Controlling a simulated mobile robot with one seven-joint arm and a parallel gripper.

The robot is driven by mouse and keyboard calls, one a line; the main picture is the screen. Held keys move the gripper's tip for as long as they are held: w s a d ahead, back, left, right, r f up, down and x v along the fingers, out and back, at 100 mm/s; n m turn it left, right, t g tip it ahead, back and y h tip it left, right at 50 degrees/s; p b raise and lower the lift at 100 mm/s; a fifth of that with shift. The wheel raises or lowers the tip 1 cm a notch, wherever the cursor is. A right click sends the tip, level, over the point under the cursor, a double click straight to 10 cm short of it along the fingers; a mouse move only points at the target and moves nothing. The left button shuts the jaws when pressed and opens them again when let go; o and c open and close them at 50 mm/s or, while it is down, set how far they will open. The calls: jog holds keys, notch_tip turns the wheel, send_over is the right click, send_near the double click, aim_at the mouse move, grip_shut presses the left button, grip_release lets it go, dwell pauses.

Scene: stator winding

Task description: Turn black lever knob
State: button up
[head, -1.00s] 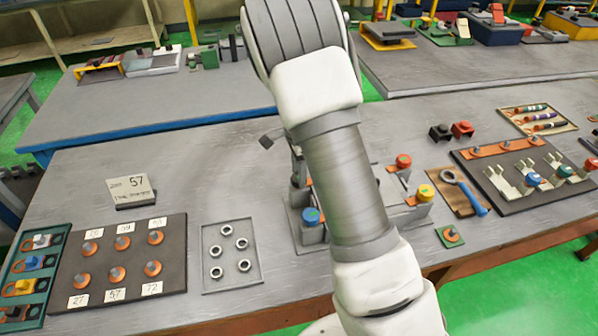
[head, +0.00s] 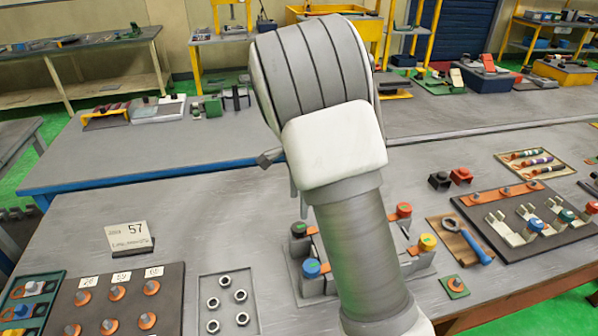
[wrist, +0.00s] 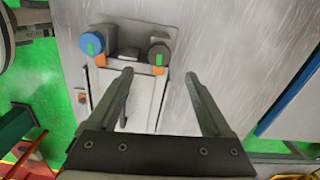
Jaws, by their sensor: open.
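The black lever knob (head: 299,229) with a green mark stands at the back left of a grey fixture (head: 313,286), beside an orange piece. In the wrist view the black knob (wrist: 160,54) lies just beyond the fingertips, roughly centred between them, with a blue knob (wrist: 92,43) to its left. My gripper (wrist: 158,75) is open and empty, its two fingers pointing toward the knob. I see no contact with the knob. In the head view my arm covers the middle of the fixture and hides most of the gripper.
A blue-handled wrench (head: 470,240) and a dark board (head: 573,227) lie right.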

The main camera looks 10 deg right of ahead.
notch_tip(320, 180, up, 9)
dwell(0.3)
jog(key=shift+r, duration=0.15)
jog(key=s+r+n+t+y, duration=0.1)
jog(key=s+r+n, duration=0.3)
jog(key=s, duration=0.3)
jog(key=s+r+n+t, duration=0.2)
jog(key=s+r+n, duration=0.25)
jog(key=s, duration=0.25)
jog(key=s+n+t+h, duration=0.1)
jog(key=s+n+t, duration=0.1)
jog(key=s+n, duration=0.6)
jog(key=shift+s+t, duration=0.3)
jog(key=shift+s, duration=2.2)
jog(key=shift+a+n, duration=0.1)
jog(key=shift+n, duration=0.15)
